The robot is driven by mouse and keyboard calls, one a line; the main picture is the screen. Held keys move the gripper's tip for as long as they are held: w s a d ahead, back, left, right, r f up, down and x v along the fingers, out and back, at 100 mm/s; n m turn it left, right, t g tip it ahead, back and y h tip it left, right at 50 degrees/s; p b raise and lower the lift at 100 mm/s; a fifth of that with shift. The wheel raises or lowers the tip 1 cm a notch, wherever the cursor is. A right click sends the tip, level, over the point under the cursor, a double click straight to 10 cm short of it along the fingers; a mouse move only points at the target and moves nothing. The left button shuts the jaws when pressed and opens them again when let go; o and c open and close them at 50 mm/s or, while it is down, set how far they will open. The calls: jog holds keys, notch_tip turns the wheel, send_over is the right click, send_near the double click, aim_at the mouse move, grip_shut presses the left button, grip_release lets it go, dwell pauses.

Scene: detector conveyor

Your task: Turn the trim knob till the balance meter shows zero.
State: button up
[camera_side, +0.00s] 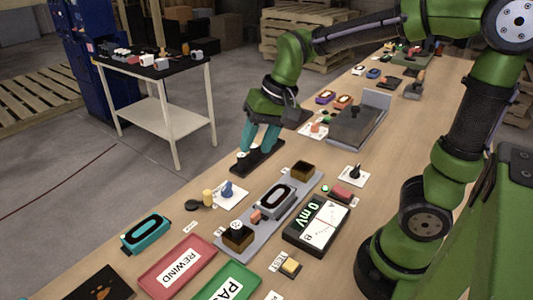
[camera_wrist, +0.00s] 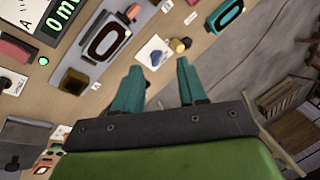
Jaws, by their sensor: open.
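The balance meter (camera_side: 296,236) is a dark box with a green "0 mV" display and a white dial face with thin lines. Part of the meter's display shows at the top left of the wrist view (camera_wrist: 62,14). A blue knob (camera_side: 228,189) on a white plate stands near the table's far edge; it also shows in the wrist view (camera_wrist: 155,57). A black knob (camera_side: 355,172) on another white plate stands beyond the meter. I cannot read which knob is trim. My gripper (camera_wrist: 159,66) is open and empty, above the table, its fingertips pointing toward the blue knob.
A grey conveyor bar (camera_side: 268,219) carries a detector ring and brown blocks. A yellow cylinder (camera_side: 207,198) stands beside the blue knob. A red block (camera_side: 342,191) with a green light is near the meter. A teal ring block (camera_side: 145,234) is at left.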

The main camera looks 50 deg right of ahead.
jog(key=s+r+n+t, duration=0.2)
jog(key=s+r+t, duration=0.1)
jog(key=s, duration=0.7)
jog(key=shift+t, duration=0.5)
